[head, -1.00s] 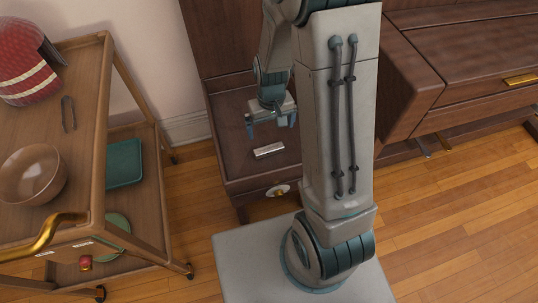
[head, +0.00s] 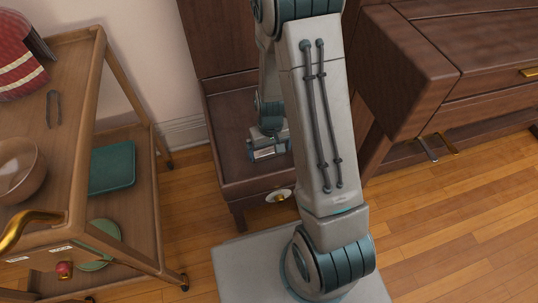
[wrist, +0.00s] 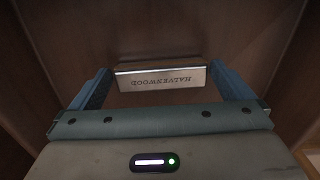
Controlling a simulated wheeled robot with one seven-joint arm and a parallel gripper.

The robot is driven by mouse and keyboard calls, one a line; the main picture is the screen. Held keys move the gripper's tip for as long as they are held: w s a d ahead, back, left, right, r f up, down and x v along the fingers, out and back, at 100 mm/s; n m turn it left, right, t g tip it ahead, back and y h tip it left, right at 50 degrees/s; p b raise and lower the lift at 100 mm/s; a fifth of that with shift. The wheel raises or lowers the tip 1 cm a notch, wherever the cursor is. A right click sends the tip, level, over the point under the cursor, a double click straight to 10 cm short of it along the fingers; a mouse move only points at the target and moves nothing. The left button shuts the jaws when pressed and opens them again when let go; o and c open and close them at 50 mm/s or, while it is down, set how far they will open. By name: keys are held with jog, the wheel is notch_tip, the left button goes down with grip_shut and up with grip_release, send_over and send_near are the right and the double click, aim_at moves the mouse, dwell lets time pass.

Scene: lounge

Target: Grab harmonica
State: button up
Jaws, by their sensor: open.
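The harmonica (wrist: 160,80) is a small silver bar with lettering on it, lying on the dark wooden surface of a low stand (head: 228,128). In the wrist view it sits between the two blue fingers of my gripper (wrist: 162,88). The fingers are apart, one beyond each end of it, and I see no clear contact. In the head view the gripper (head: 268,152) is low over the stand, and the harmonica (head: 268,153) shows there only as a small pale patch, partly hidden by the gripper.
Raised dark wooden panels stand around the stand's surface. A wooden cart (head: 140,225) is to the left, with a bowl (head: 18,168), tongs (head: 53,108) and a teal tray (head: 112,167). A dark piano-like cabinet (head: 400,75) is to the right. Wooden floor (head: 440,200) is clear at front right.

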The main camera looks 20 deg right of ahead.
jog(key=shift+f, duration=0.6)
jog(key=shift+r, duration=0.1)
jog(key=c, duration=0.6)
jog(key=shift+c, duration=0.2)
jog(key=shift+r, duration=0.1)
